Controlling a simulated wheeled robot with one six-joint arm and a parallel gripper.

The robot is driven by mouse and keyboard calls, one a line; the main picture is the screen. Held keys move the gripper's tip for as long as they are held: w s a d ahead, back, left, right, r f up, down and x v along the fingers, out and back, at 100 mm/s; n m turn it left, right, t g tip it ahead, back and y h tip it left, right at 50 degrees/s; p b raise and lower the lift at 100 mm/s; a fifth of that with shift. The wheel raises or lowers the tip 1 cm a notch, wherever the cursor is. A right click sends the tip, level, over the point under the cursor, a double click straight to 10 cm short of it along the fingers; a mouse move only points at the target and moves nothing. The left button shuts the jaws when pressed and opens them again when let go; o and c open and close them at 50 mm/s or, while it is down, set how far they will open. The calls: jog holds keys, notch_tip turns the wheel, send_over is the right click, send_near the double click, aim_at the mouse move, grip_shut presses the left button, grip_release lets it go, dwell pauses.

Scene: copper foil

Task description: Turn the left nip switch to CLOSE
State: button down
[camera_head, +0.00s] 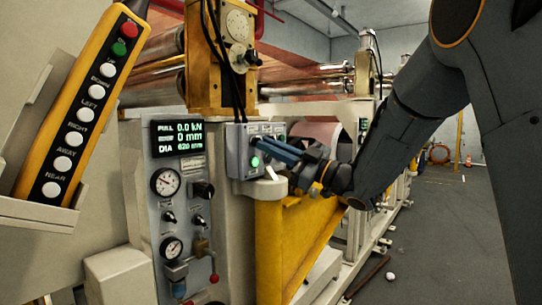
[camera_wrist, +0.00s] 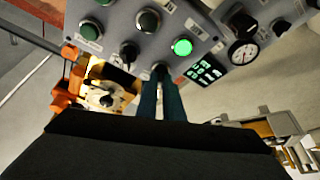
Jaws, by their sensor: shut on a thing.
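A small grey switch box (camera_head: 236,160) stands beside the gauge panel in the head view, with a lit green lamp (camera_head: 255,162) on its face. My gripper (camera_head: 268,144) reaches its face from the right and covers part of it. In the wrist view my gripper's fingertips (camera_wrist: 161,80) are close together at the box face, shut on a black switch knob (camera_wrist: 160,69) that is mostly hidden between them. A second black switch knob (camera_wrist: 129,52) is free beside it. I cannot read the labels or the held knob's direction, so I cannot tell which is the left nip switch.
A gauge panel (camera_head: 180,215) with a green-lettered display is left of the box. A yellow pendant (camera_head: 85,105) with several buttons is at far left. A yellow bracket (camera_head: 290,240) lies below my gripper. Open floor (camera_head: 440,230) is at right.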

jog(key=shift+r+n, duration=0.1)
jog(key=shift+n, duration=0.4)
jog(key=c, duration=1.9)
grip_release()
jog(key=shift+a, duration=0.1)
jog(key=b+v, duration=0.1)
jog(key=v, duration=0.7)
jog(key=shift+b, duration=0.35)
jog(key=shift+w, duration=0.15)
